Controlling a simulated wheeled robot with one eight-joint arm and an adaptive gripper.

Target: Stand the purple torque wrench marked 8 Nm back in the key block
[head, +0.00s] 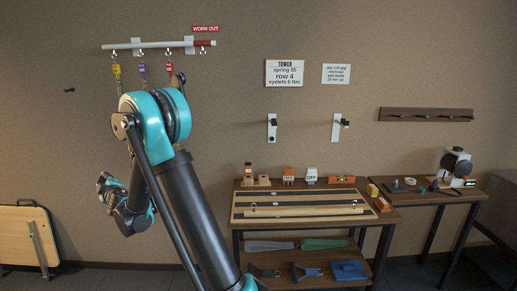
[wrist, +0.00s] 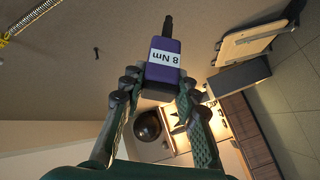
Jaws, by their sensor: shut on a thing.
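The purple torque wrench (wrist: 165,66) is in the wrist view, with a white label reading 8 Nm and a dark shaft pointing up in the picture, away from my palm. My gripper (wrist: 160,83) is shut on its lower end, with a finger on each side. In the head view my arm stands at the left in front of the wall, and I cannot make out the fingers or the wrench there. A small wooden block (head: 263,181) with an orange and black piece beside it sits at the back left of the bench; it may be the key block, but it is too small to tell.
A bench (head: 387,218) with a long slatted board (head: 300,205) stands right of my arm. Colored springs (head: 142,69) hang from a wall rail (head: 160,45) above my arm. A side table (head: 425,198) is at the right; a folded wooden panel (head: 22,236) leans at the far left.

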